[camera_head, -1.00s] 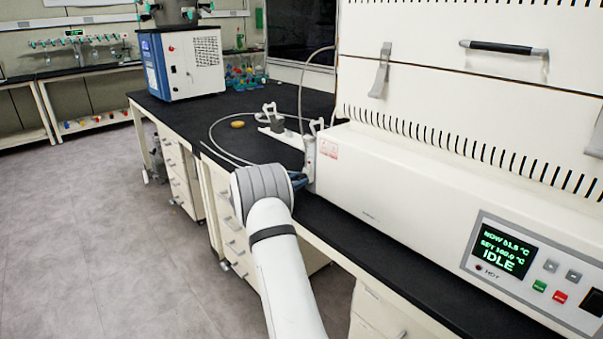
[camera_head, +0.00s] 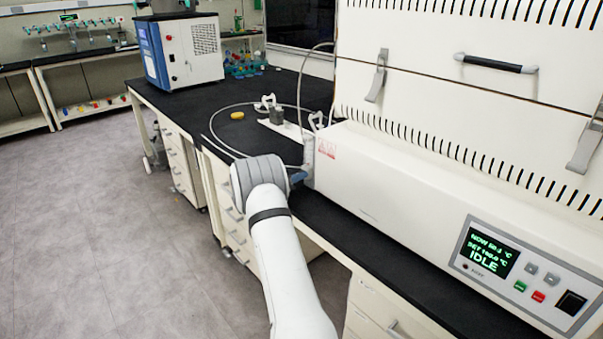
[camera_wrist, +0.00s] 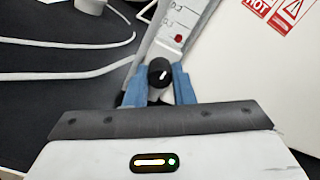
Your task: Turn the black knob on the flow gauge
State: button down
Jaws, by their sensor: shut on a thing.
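The flow gauge (camera_wrist: 180,22) shows in the wrist view as a pale scale with printed numbers and a red dot. Its black knob (camera_wrist: 158,72), with a white pointer line, sits between the blue fingertips of my gripper (camera_wrist: 159,84). The gripper is shut on the knob, one finger on each side. In the head view the gauge (camera_head: 309,157) stands at the left end of the big white furnace. My gripper (camera_head: 299,177) is mostly hidden there behind my arm's wrist, and the knob cannot be made out.
The white furnace (camera_head: 400,190) with a green-lit display (camera_head: 487,250) stands right of the gauge. A white tube (camera_wrist: 60,75) runs over the black bench top. A yellow item (camera_head: 237,115) and a white stand (camera_head: 285,128) lie behind. Red warning labels (camera_wrist: 290,12) mark the furnace wall.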

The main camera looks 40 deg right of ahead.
jog(key=shift+w+a+r+n, duration=0.2)
jog(key=shift+w+a+n, duration=0.05)
jog(key=shift+n, duration=0.15)
jog(key=c, duration=1.4)
grip_release()
jog(key=shift+c, duration=0.2)
jog(key=shift+o, duration=1)
jog(key=shift+s+d+f, duration=0.1)
jog(key=a, duration=0.8)
jog(key=shift+s, duration=0.3)
